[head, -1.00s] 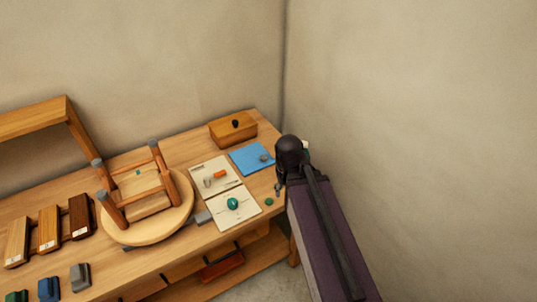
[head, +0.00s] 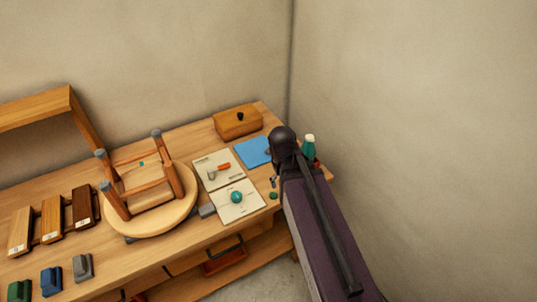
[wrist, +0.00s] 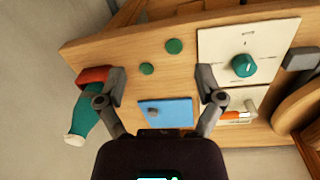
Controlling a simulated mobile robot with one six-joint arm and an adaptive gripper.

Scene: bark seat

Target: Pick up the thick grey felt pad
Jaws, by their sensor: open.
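A small round grey piece, which looks like the thick grey felt pad (wrist: 153,111), lies on a blue mat (wrist: 165,114) in the wrist view. In the head view the blue mat (head: 251,152) is partly covered by my arm, and the grey piece is mostly hidden there. My gripper (wrist: 162,83) is open and empty. Its two fingers stand wide apart, framing the mat from either side in the wrist view, with the pad between them in the picture. I see no contact with the pad; the height above it is hard to tell.
A teal bottle (wrist: 88,118) in a red holder stands at the table edge beside one finger. Green discs (wrist: 174,46), white cards (head: 241,209) with a teal knob, a wooden box (head: 238,123) and an upturned stool (head: 150,215) are nearby. A wall closes the right side.

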